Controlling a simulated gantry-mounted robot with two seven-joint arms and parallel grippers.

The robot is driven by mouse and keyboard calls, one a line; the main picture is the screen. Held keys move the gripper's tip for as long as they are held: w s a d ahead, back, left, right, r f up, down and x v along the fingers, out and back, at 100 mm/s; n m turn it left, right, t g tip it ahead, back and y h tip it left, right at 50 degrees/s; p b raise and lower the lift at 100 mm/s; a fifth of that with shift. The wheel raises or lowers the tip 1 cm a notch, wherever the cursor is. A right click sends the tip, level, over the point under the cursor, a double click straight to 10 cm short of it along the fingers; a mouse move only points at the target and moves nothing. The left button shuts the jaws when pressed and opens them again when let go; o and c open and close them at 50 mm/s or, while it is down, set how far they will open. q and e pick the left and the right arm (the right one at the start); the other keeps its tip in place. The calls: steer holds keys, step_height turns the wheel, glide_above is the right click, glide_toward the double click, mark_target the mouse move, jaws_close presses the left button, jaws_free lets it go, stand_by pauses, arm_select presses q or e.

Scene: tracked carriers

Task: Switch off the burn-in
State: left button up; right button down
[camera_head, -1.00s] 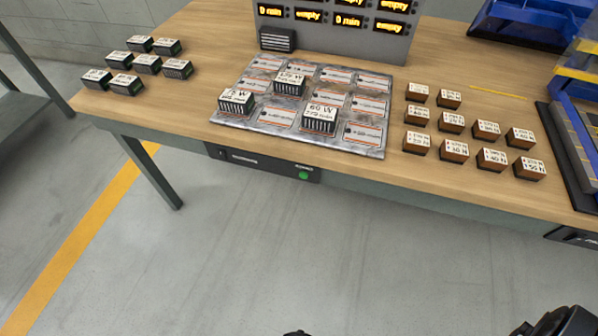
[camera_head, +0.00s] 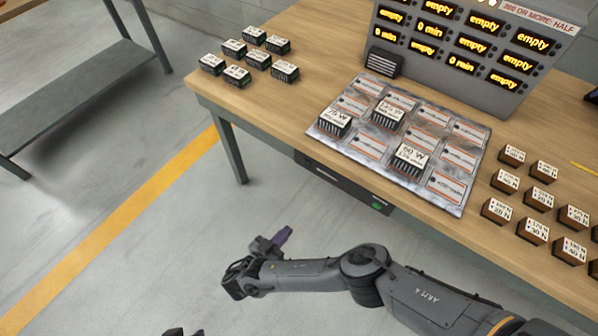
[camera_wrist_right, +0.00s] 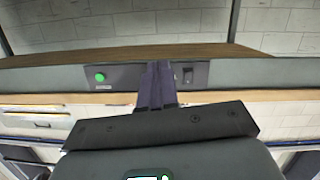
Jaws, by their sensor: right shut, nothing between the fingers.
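A dark control panel (camera_head: 345,187) sits under the table's front edge, with a lit green button (camera_head: 377,206) at its right end. In the right wrist view, the panel hangs upside down, with the green button (camera_wrist_right: 100,77) left and a black rocker switch (camera_wrist_right: 187,76) right. My right gripper (camera_head: 284,236) is shut and empty, in front of and left of the panel. Its closed fingers (camera_wrist_right: 157,84) cover the panel between button and switch; contact cannot be told. Three finned modules sit on the slotted metal board (camera_head: 345,103). A dark piece at the bottom edge may be my left gripper (camera_head: 183,332).
A grey display box (camera_head: 470,50) reads "empty" in most windows and "0 min" in several. Dark modules (camera_head: 258,60) stand at the table's left, brown blocks (camera_head: 538,199) at its right. A table leg (camera_head: 231,150) stands left of my right gripper; the floor is open.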

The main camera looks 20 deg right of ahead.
steer(key=w+r+m+t, duration=0.1)
steer(key=w+r, duration=0.5)
steer(key=r, duration=0.3)
steer(key=shift+w+a+p, duration=0.4)
steer(key=shift+p, duration=0.05)
steer(key=shift+s, duration=0.1)
